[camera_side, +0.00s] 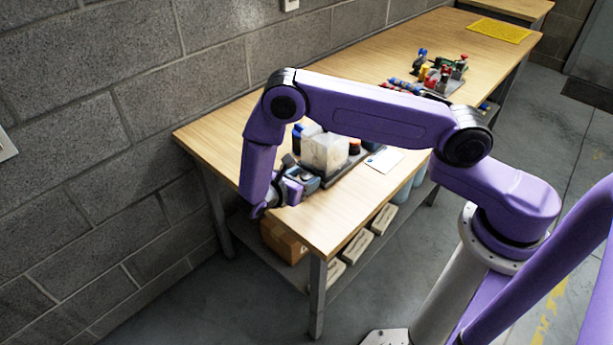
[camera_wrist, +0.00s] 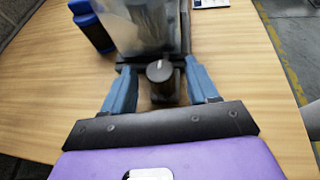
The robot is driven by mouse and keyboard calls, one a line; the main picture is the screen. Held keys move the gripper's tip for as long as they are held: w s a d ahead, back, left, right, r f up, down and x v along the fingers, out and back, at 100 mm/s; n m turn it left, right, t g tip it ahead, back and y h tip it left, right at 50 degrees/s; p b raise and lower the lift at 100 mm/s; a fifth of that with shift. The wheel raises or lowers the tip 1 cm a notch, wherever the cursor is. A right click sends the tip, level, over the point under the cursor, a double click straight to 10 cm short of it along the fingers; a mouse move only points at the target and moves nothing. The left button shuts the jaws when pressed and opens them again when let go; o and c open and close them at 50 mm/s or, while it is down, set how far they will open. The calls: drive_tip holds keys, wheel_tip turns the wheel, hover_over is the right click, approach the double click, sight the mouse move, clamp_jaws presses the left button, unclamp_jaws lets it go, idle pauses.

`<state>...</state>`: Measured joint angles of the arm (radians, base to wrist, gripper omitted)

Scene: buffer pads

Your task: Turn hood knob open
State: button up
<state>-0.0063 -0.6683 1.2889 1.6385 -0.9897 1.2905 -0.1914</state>
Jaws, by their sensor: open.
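The hood knob (camera_wrist: 160,72) is a dark round knob with a small light mark on its face, in the middle of the wrist view. It sits at the near side of a clear, box-like hood (camera_wrist: 138,25), which also shows on the bench in the side view (camera_side: 325,152). My gripper (camera_wrist: 161,72) is open, with one blue-grey finger on each side of the knob. I cannot tell whether either finger touches it. In the side view my gripper (camera_side: 300,180) is low beside the hood's base, and the knob is hidden.
The wooden bench (camera_side: 225,125) runs along a block wall. A dark blue container (camera_wrist: 92,28) stands left of the hood. A white card (camera_side: 384,160) lies to its right. Several small coloured items (camera_side: 440,75) and a yellow mat (camera_side: 499,31) are farther along.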

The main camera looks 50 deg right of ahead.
drive_tip(key=shift+x, duration=1.1)
drive_tip(key=c, duration=0.9)
drive_tip(key=shift+c, duration=0.2)
